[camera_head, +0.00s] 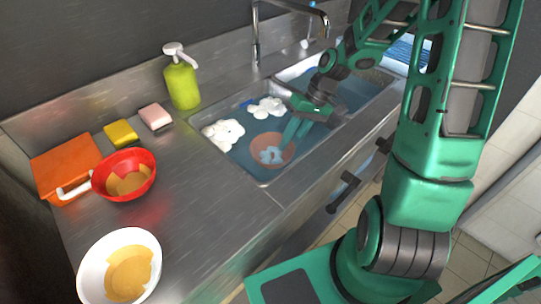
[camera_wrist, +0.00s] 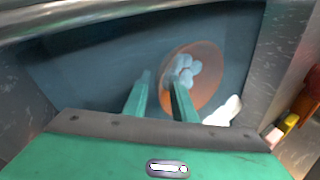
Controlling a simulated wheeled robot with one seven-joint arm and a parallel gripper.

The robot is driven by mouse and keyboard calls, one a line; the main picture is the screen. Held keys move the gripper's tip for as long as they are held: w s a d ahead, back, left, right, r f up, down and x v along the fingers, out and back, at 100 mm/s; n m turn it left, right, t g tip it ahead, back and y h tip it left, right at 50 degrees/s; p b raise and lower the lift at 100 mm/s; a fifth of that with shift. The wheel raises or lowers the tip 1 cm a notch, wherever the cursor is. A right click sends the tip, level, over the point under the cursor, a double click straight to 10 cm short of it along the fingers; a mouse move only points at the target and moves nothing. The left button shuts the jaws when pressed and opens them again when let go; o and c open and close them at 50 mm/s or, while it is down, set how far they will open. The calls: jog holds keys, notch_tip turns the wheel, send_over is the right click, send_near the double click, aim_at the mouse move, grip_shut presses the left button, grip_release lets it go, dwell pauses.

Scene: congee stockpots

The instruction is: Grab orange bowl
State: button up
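The orange bowl (camera_head: 268,139) sits in the water of the near sink basin, with pale blue-white lumps of foam inside it. My gripper (camera_head: 291,131) reaches down into the basin at the bowl's right side. In the wrist view the bowl (camera_wrist: 208,82) lies right of centre. There my gripper (camera_wrist: 161,80) has its two fingers apart with nothing seen held between them. The right finger overlaps the bowl's near-left part, and the left finger is over the water outside the rim. I cannot tell whether either finger touches the bowl.
White foam (camera_head: 223,133) floats left of the bowl. The basin wall and metal faucet (camera_head: 256,45) are close by. On the counter stand a green soap bottle (camera_head: 182,84), sponges, a red bowl (camera_head: 124,178), an orange box (camera_head: 66,166) and a white bowl (camera_head: 91,276).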

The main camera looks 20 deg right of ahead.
jog(key=shift+a+f, duration=0.2)
jog(key=shift+f, duration=0.2)
grip_shut()
jog(key=shift+r, duration=0.2)
